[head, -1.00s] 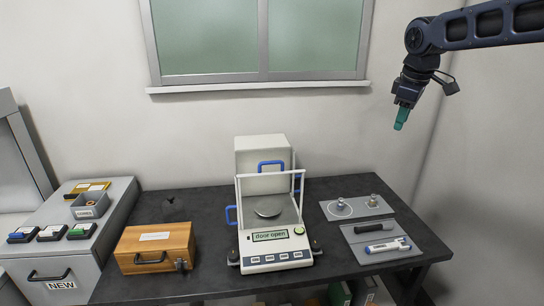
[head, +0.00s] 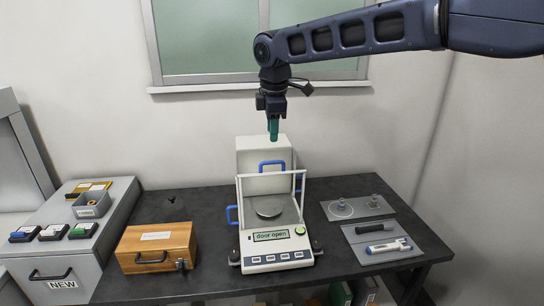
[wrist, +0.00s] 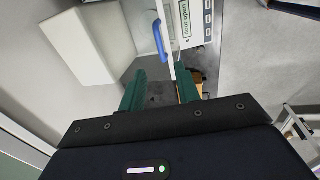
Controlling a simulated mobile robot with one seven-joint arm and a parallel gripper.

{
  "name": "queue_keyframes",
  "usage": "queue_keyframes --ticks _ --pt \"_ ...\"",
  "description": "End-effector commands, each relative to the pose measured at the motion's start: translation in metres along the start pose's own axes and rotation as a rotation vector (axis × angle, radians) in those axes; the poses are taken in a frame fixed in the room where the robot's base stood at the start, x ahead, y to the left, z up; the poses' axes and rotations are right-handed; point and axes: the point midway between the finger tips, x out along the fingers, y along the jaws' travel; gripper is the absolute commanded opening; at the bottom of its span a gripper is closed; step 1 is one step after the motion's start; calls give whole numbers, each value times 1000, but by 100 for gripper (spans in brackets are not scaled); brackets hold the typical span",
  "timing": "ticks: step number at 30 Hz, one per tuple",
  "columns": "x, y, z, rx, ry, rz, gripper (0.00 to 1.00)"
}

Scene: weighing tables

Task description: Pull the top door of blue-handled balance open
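The blue-handled balance (head: 275,258) stands on the dark table, its display (head: 270,236) reading "door open". One blue handle (head: 271,165) shows at the top, in front of the tall white rear housing (head: 262,152). Another blue handle (head: 232,215) is at the left side.
A wooden case (head: 155,247) stands left of the balance. Grey trays with weights (head: 357,207) and pens (head: 377,243) lie to the right. A grey cabinet (head: 60,265) is at far left. The wall and window sill (head: 260,88) are behind my gripper.

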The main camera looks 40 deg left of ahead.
Motion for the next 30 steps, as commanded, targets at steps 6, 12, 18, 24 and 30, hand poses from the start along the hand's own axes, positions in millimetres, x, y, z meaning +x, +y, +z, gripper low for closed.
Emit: queue_keyframes --ticks 6,12,18,24,30 --pt "36 -1 0 0 -2 -2 32" --pt "68 0 1 1 -1 -2 32" --pt "90 0 0 1 0 -1 32" --pt "97 0 1 2 0 0 32" --pt "97 0 1 2 0 0 32"
